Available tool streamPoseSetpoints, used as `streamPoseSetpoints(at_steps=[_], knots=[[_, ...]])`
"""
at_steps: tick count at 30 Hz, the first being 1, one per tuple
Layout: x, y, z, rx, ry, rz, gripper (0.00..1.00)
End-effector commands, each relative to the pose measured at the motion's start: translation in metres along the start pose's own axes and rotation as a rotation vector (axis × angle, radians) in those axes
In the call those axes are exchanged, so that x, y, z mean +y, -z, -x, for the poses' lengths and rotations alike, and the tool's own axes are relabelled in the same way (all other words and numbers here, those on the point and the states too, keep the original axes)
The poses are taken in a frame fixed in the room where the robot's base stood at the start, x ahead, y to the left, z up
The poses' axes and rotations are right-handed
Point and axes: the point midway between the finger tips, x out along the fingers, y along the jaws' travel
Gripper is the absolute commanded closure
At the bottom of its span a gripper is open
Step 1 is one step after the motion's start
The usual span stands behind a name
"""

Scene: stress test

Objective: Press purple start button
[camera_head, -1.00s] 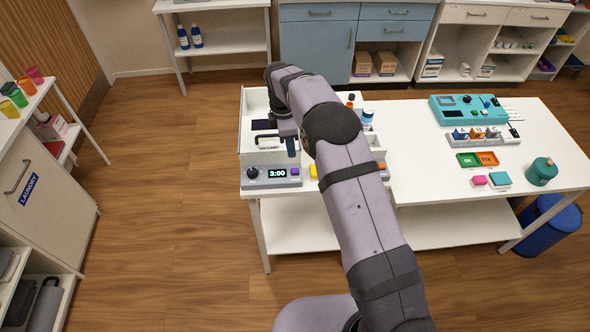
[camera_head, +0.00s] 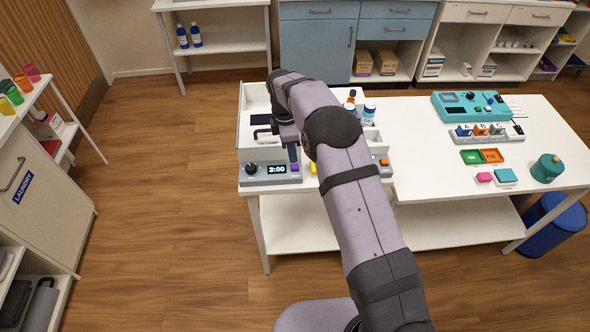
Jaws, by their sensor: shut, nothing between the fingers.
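The purple start button (camera_head: 295,167) is a small square at the right end of a grey control panel (camera_head: 262,179) on the front of a white device (camera_head: 243,136). My gripper (camera_head: 293,157) points down and is shut and empty. Its tip is right at the purple button in the picture, covering its upper part. I cannot tell whether it touches the button. The panel also has a black knob (camera_head: 251,168) and a lit display (camera_head: 278,169) reading 3:00.
My arm hides part of the white table (camera_head: 420,165). A yellow item (camera_head: 314,168) sits just right of the panel, and bottles (camera_head: 368,114) stand behind my arm. A teal device (camera_head: 462,107), a switch box (camera_head: 484,133) and coloured blocks (camera_head: 505,176) are farther right.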

Motion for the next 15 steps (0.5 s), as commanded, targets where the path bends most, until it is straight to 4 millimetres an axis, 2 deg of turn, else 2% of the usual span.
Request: streamPoseSetpoints(at_steps=[1,6,15], knots=[[0.000,0.000,-0.010,0.000,0.000,0.000,1.00],[0.000,0.000,-0.020,0.000,0.000,0.000,1.00],[0.000,0.000,-0.023,0.000,0.000,0.000,1.00]])
